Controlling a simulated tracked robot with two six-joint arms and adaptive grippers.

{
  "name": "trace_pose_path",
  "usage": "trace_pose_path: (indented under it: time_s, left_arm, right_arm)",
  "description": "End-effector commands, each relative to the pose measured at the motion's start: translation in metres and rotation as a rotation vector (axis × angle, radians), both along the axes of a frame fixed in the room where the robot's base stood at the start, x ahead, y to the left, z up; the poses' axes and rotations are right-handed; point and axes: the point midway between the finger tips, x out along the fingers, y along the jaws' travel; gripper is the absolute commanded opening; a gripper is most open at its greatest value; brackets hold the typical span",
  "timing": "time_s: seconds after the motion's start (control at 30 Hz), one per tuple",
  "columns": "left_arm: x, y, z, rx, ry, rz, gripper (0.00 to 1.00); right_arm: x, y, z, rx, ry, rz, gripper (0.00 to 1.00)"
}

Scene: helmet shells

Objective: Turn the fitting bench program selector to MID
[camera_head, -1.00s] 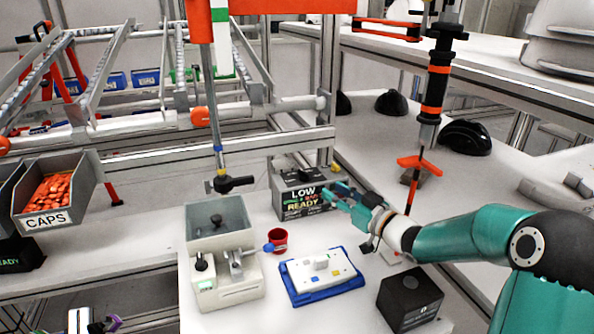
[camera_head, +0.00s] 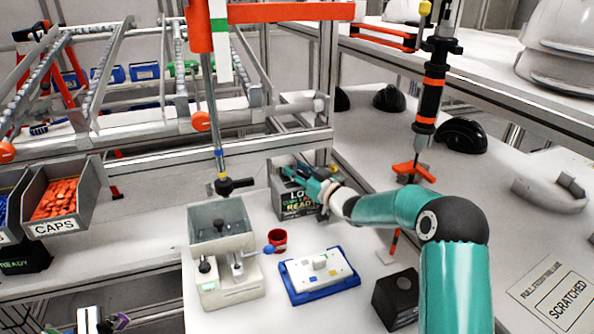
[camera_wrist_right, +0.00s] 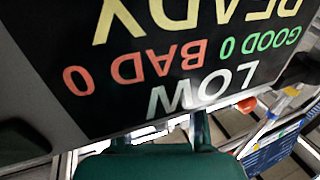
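The fitting bench display box (camera_head: 292,208) stands at the back of the white bench. In the right wrist view the screen (camera_wrist_right: 160,60) is upside down and close, with LOW, GOOD 0, BAD 0 and READY legible. My right gripper (camera_head: 300,174) is at the top of the box, in front of its upper part and covering some of the screen. I cannot make out the selector knob or whether the fingers touch it. A green part of my gripper shows at the bottom of the wrist view. My left gripper is not in view.
A clear-topped machine (camera_head: 222,255), a red cup (camera_head: 277,241), a blue tray (camera_head: 325,292) with a white panel and a dark box (camera_head: 397,298) stand on the bench. A CAPS bin (camera_head: 62,200) is at left.

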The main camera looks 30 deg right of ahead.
Motion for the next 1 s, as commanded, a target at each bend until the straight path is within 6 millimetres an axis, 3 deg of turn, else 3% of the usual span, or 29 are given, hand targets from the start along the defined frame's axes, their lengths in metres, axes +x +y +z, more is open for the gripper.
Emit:
trace_pose_path:
  time_s: [0.13, 0.37, 1.0]
  left_arm:
    - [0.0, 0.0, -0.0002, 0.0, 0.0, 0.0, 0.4]
    - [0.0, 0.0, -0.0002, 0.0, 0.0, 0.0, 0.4]
    - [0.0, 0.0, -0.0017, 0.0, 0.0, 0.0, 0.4]
  right_arm:
    - [0.0, 0.0005, -0.0002, 0.0, 0.0, 0.001, 0.36]
    - [0.0, 0.0008, -0.0001, 0.0, 0.0, 0.001, 0.0]
    - [-0.0006, 0.0005, -0.0025, 0.002, 0.004, -0.001, 0.0]
